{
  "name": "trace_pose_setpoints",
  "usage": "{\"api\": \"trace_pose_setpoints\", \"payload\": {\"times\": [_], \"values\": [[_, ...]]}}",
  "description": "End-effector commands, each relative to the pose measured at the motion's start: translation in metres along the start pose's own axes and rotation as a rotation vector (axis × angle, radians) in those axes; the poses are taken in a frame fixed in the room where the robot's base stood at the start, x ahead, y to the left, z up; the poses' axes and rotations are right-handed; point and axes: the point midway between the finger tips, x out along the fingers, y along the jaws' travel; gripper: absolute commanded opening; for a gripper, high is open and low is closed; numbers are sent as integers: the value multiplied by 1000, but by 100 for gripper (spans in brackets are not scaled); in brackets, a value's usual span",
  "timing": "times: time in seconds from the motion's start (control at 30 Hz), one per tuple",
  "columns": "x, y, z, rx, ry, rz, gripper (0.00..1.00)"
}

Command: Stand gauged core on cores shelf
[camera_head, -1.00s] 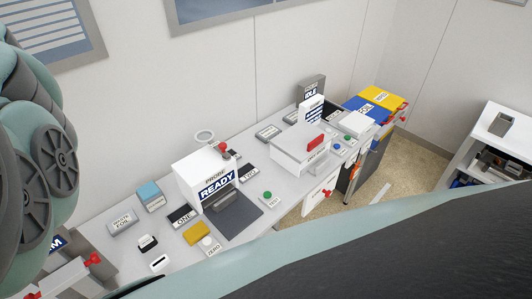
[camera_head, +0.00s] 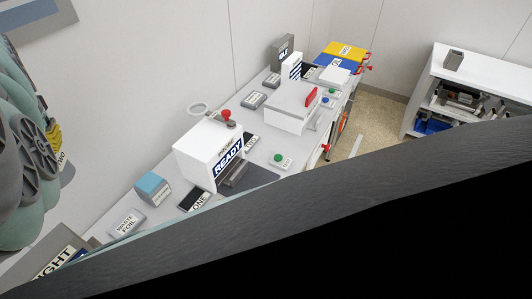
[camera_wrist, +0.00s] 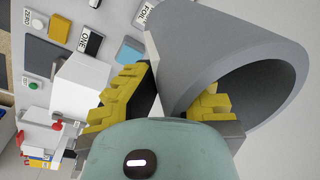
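A grey hollow tube, which looks like the core (camera_wrist: 215,60), fills the upper right of the wrist view, its round opening towards the lower right. The yellow fingers of my gripper (camera_wrist: 170,98) lie on either side of its near wall, and they appear closed on it. The exact contact is partly hidden. In the head view, part of my gripper (camera_head: 53,134) shows at the left edge, beside a grey piece marked TWO (camera_head: 66,168), perhaps the core. A white shelf unit (camera_head: 490,75) stands at the right; no cores label is readable on it.
The bench holds the white READY probe box (camera_head: 195,152), a white box with a red handle (camera_head: 290,118) and a blue-topped block (camera_head: 152,185). Yellow and blue bins (camera_head: 345,52) stand at its far end. Floor (camera_head: 385,115) shows between bench and shelf. My arm hides the foreground.

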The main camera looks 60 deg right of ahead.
Motion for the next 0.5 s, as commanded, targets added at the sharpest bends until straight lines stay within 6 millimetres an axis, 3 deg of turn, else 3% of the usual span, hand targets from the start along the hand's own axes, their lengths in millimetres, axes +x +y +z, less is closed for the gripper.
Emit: {"api": "trace_pose_setpoints", "payload": {"times": [0.03,0.27,0.5], "values": [[22,13,-1,45,-3,2,0],[79,52,-8,198,20,-8,0],[176,138,-11,473,62,-22,0]]}}
